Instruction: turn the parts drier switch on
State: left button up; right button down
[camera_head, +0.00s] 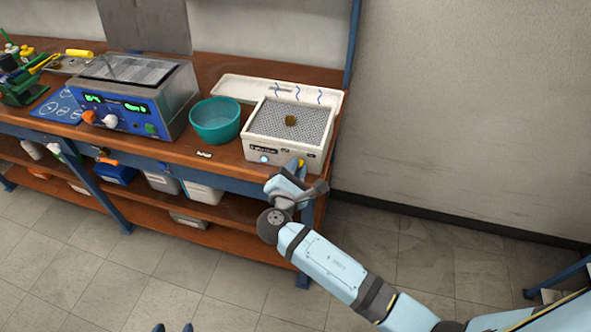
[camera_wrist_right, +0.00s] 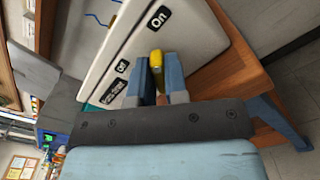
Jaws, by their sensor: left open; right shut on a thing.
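The parts drier (camera_head: 257,151) is a white box with an open lid and a grey mesh top, at the right end of the bench. Its yellow switch (camera_head: 300,162) is at the right of its front face. In the right wrist view the yellow switch (camera_wrist_right: 156,58) sits between the "On" and "Off" labels. My right gripper (camera_head: 296,167) is at the front face; its fingers (camera_wrist_right: 160,80) are shut on the switch and hide part of it. Only the tips of my left gripper (camera_head: 173,327) show at the bottom edge, apart and empty, far from the drier.
A small brass part (camera_head: 291,120) lies on the mesh. A teal bowl (camera_head: 215,120) stands left of the drier, and a blue-fronted machine (camera_head: 130,105) stands further left. The wooden bench (camera_head: 180,150) ends just right of the drier. The floor in front is clear.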

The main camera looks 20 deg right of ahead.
pick_arm(q)
jog(key=shift+f, duration=0.1)
dwell(0.3)
pick_arm(e)
jog(key=c, duration=1.1)
grip_release()
jog(key=shift+c, duration=0.2)
